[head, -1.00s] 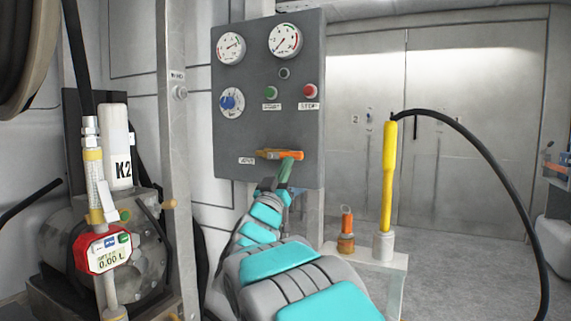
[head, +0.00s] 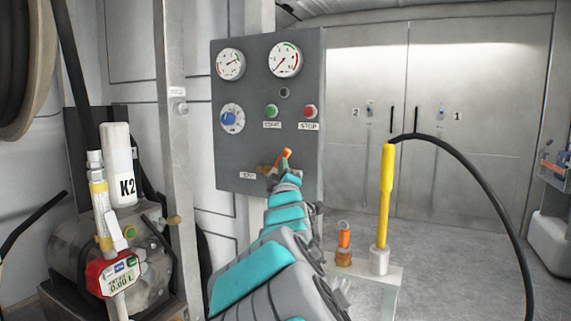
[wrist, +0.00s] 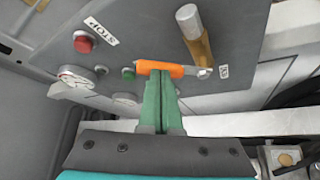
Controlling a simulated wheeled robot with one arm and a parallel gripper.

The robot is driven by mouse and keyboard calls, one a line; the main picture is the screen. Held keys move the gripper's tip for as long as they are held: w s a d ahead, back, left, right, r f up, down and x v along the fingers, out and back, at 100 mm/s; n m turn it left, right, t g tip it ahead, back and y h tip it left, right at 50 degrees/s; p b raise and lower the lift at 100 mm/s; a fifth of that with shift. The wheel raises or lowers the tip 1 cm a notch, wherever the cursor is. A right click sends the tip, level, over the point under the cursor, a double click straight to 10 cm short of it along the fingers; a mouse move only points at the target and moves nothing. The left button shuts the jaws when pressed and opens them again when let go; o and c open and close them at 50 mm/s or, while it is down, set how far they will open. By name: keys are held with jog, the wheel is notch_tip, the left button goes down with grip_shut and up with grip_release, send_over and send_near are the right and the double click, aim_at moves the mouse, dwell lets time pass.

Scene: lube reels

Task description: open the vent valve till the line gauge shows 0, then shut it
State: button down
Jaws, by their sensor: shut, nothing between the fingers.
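The vent valve is on the grey panel (head: 222,140) by a small label; its orange lever (head: 286,154) slants up from a brass body (head: 263,169). In the wrist view the orange lever (wrist: 172,69) lies across my green fingertips. My gripper (head: 283,167) is shut and empty, its tips at the lever, seemingly touching it; it also shows in the wrist view (wrist: 160,76). Two round gauges sit at the panel top: the left gauge (head: 230,64) has its needle towards the upper right, the right gauge (head: 285,59) towards the lower left. Their lettering is too small to read.
The panel also carries a blue knob (head: 229,118), a green button (head: 271,111) and a red stop button (head: 310,111). A yellow nozzle (head: 386,195) with a black hose stands on a small stand at right. A red meter (head: 113,274) hangs at left.

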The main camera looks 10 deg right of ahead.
jog(key=shift+w+a+r+n+g+y+p, duration=0.45)
jog(key=shift+a+r+n, duration=0.2)
jog(key=shift+n, duration=0.4)
jog(key=shift+w+a+r+n+g+y+p, duration=0.2)
jog(key=shift+w+a+r+n+g+y, duration=0.3)
jog(key=shift+n, duration=0.55)
jog(key=shift+a+r, duration=0.1)
jog(key=shift+a, duration=0.1)
